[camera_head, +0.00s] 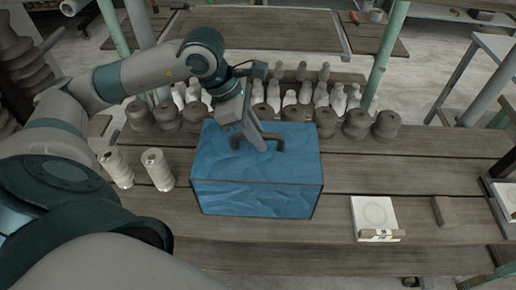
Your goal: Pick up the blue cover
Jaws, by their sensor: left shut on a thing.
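The blue cover (256,199) is a box-shaped blue block with dark edges and a dark handle on top. It sits on the wooden table in the middle of the head view. My left arm comes in from the left, and my left gripper (262,143) reaches down to the top of the cover. It is shut on the cover's dark handle (274,139). The gripper hides part of the handle. The cover's underside looks level with the tabletop; I cannot tell whether there is a gap. My right gripper is not in view.
Rows of brown and pale clay pieces (356,124) stand behind the cover. Two pale ribbed spools (158,170) stand at its left. A white tile (374,215) and a small brown block (445,211) lie to the right. The wooden table (372,176) is bare between cover and tile.

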